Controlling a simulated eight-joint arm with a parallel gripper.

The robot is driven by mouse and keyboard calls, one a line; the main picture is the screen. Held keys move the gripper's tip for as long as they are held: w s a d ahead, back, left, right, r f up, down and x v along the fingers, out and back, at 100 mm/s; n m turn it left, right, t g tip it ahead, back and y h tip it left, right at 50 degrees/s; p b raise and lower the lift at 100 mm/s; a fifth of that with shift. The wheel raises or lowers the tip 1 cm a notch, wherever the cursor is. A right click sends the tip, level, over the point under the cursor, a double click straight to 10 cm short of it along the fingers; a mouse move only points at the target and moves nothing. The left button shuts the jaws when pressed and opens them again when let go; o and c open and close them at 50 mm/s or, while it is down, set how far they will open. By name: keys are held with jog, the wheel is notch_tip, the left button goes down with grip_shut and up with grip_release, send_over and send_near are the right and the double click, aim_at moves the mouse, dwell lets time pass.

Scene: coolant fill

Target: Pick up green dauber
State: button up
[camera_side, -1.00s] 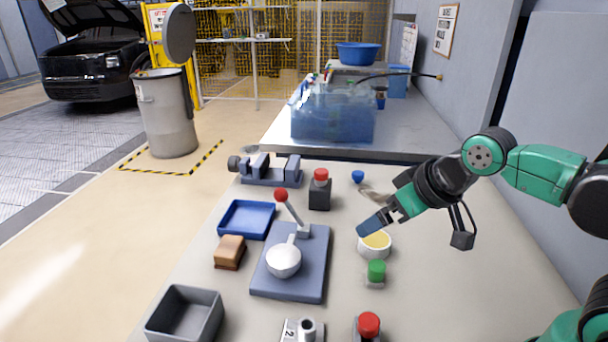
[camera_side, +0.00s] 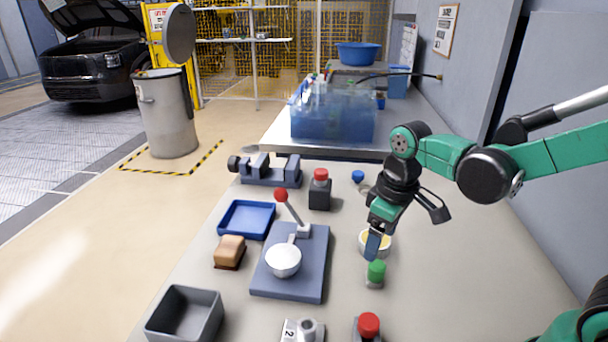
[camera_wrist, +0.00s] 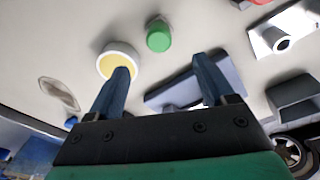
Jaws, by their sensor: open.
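The green dauber (camera_side: 376,272) is a small bottle with a green cap, upright on the bench right of the blue-grey plate. In the wrist view its green cap (camera_wrist: 159,37) shows beyond the fingertips, near the top centre. My gripper (camera_side: 377,247) points down just behind the dauber in the side view, over the near side of the round tub with yellow contents (camera_side: 388,240). In the wrist view my gripper (camera_wrist: 165,68) is open and empty, with its two blue fingers wide apart. The left fingertip overlaps the tub (camera_wrist: 119,60) in that view.
A red-capped bottle (camera_side: 368,325) stands in front of the dauber. The plate (camera_side: 312,270) carries a white ball-like part and a red-knobbed lever. A black red-topped block (camera_side: 320,190) stands behind. The bench right of the dauber is clear.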

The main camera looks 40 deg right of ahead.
aim_at(377, 264)
jog(key=shift+d+f+n+g, duration=0.1)
jog(key=shift+f+n+g, duration=0.2)
jog(key=shift+f+g, duration=0.45)
jog(key=shift+f, duration=2.8)
jog(key=shift+c, duration=0.3)
grip_shut()
